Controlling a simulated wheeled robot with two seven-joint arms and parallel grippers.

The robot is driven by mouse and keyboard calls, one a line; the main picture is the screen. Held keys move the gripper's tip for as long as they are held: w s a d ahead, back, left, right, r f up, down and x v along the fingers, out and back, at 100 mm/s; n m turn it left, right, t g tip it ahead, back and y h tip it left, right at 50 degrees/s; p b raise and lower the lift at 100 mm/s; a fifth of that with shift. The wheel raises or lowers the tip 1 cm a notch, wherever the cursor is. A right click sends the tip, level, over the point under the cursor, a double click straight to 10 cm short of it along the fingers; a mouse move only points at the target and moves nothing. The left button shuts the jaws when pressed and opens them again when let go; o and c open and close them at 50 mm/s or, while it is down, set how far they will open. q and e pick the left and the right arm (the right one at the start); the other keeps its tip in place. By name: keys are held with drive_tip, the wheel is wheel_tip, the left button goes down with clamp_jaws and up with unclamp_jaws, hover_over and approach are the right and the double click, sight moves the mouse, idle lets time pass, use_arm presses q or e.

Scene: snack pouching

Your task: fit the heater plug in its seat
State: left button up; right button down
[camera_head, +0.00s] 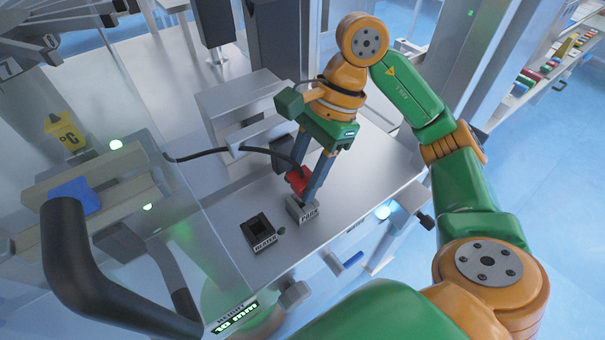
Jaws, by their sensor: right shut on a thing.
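The heater plug (298,181) is red, with a black cable (225,151) leaving its top and running left. My right gripper (307,182) points down and is shut on the plug. The plug is directly above or at a small grey labelled block (302,211); I cannot tell whether it still touches the block. The black seat (258,227) labelled HEATER is on the metal deck, to the left of and nearer than the block, with its dark opening visible. My left gripper is not in view.
A grey box-like housing (235,97) stands behind. A thick black bent handle (75,265) and clear panels are at the left. Knobs (294,294) line the front edge.

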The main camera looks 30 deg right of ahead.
drive_tip(key=shift+f+b, duration=1.7)
drive_tip(key=shift+f, duration=0.05)
drive_tip(key=shift+c, duration=1.4)
unclamp_jaws()
drive_tip(key=shift+r, duration=0.1)
drive_tip(key=p+v, duration=0.2)
drive_tip(key=v, duration=0.4)
drive_tip(key=shift+r+p, duration=0.15)
drive_tip(key=shift+p, duration=0.2)
drive_tip(key=shift+d+r, duration=0.25)
drive_tip(key=shift+r, duration=0.1)
